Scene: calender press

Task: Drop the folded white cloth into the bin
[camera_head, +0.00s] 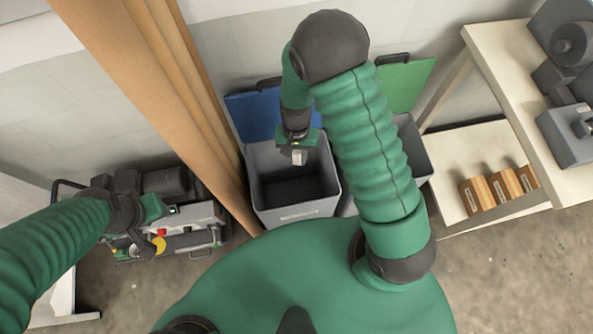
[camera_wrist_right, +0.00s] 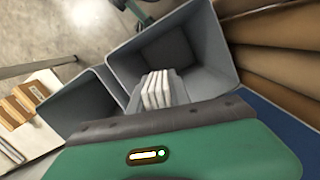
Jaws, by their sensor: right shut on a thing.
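The folded white cloth (camera_wrist_right: 157,89) is a small stack of white layers in the right wrist view. My right gripper (camera_head: 297,150) is shut on it and holds it over the open mouth of a grey bin. The cloth also shows as a pale block in the head view (camera_head: 298,158). The grey bin (camera_head: 296,211) with the blue lid (camera_head: 255,113) stands open below, and its inside looks empty. In the right wrist view this bin (camera_wrist_right: 215,50) lies behind the cloth. My left gripper (camera_head: 137,247) is at the left, above a machine; its fingers are too small and dark to read.
A second grey bin (camera_head: 413,150) with a green lid (camera_head: 404,83) stands to the right, partly hidden by my right arm. Tall brown boards (camera_head: 150,80) lean left of the bins. A machine (camera_head: 185,228) sits on the floor at left. A shelf (camera_head: 500,80) with wooden boxes (camera_head: 476,195) is at right.

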